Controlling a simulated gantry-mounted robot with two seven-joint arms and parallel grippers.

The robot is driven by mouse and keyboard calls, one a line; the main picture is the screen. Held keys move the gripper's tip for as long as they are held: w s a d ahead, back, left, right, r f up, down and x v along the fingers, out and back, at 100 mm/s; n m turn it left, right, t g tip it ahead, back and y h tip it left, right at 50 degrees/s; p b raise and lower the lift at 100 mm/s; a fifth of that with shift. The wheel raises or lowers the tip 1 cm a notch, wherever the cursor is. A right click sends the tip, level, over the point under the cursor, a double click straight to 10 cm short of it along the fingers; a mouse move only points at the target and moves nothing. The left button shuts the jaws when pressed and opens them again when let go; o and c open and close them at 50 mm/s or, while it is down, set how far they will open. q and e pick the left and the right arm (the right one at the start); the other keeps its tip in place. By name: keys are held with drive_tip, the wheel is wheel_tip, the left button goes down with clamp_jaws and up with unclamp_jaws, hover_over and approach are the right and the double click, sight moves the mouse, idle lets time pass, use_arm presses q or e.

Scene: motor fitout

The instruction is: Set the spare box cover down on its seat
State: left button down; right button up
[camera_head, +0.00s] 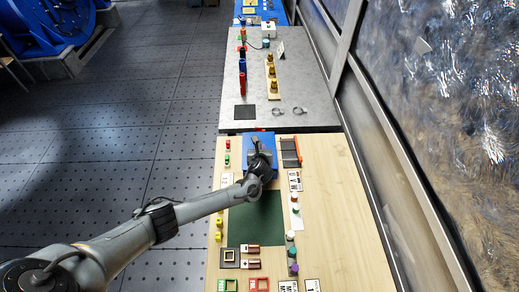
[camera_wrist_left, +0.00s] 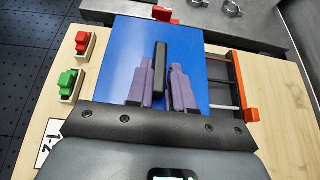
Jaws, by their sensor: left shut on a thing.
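The box cover looks like a flat blue square panel (camera_wrist_left: 135,60) with an upright dark bar handle (camera_wrist_left: 160,68). The blue panel also shows in the head view (camera_head: 258,138), at the far end of the wooden table. My left gripper (camera_head: 258,163) is over the near part of the panel. In the left wrist view its two fingers (camera_wrist_left: 163,90) stand on either side of the dark handle and are shut on it. Whether the panel is raised or resting cannot be told, and what lies under it is hidden. My right gripper is out of view.
A rack with orange ends (camera_head: 290,152) stands close to the panel's right. Red and green blocks (camera_head: 227,152) stand at its left. A dark green mat (camera_head: 262,225) lies nearer. A grey table (camera_head: 310,90) adjoins beyond.

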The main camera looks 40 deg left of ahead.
use_arm(q)
drive_tip(key=shift+r+p, duration=0.15)
drive_tip(key=shift+p, duration=0.25)
idle(0.6)
idle(0.7)
drive_tip(key=shift+w+p, duration=0.1)
drive_tip(key=shift+p, duration=0.35)
drive_tip(key=shift+f, duration=0.3)
idle(0.3)
drive_tip(key=shift+f+b, duration=0.55)
drive_tip(key=shift+f, duration=0.05)
drive_tip(key=c, duration=0.9)
unclamp_jaws()
drive_tip(key=shift+f, duration=0.1)
